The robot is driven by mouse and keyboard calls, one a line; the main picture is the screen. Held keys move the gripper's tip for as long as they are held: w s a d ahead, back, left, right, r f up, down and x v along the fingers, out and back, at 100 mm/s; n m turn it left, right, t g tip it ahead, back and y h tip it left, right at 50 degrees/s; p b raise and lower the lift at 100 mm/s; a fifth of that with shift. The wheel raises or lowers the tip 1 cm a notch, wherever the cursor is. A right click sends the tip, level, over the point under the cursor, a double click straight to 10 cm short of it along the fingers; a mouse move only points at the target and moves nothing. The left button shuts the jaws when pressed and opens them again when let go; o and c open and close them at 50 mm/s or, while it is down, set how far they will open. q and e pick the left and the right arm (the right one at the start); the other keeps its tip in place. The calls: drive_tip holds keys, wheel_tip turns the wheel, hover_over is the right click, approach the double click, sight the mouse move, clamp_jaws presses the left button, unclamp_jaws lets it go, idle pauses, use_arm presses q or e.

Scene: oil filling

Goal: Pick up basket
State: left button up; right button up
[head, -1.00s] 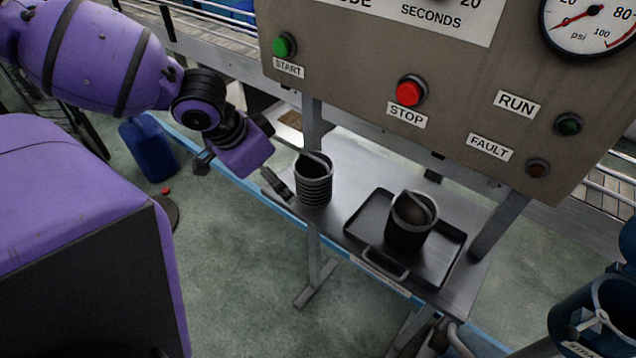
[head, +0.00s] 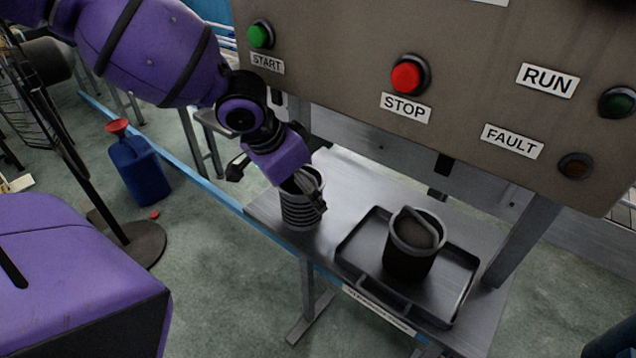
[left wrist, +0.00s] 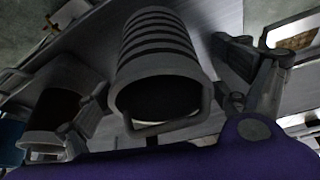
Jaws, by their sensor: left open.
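A dark ribbed basket (head: 300,212) with a raised handle stands upright on the metal table, left of a tray. My left gripper (head: 277,186) is open right above it. In the left wrist view the ribbed basket (left wrist: 158,45) lies between the two spread fingers of the gripper (left wrist: 165,85), its open mouth facing the camera. I cannot tell whether a finger touches it. A second dark basket (head: 408,262) with a light rim and handle stands in the black tray (head: 460,272). It also shows in the left wrist view (left wrist: 55,112). My right gripper is not in view.
A grey control panel (head: 330,55) with green START and red STOP buttons overhangs the table (head: 350,190) closely. A metal post (head: 522,240) stands right of the tray. A blue jug (head: 137,170) with a red funnel stands on the floor at left.

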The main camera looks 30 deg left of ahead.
use_arm(q)
drive_tip(key=c, duration=1.4)
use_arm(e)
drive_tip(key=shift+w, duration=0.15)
use_arm(q)
drive_tip(key=shift+r, duration=0.1)
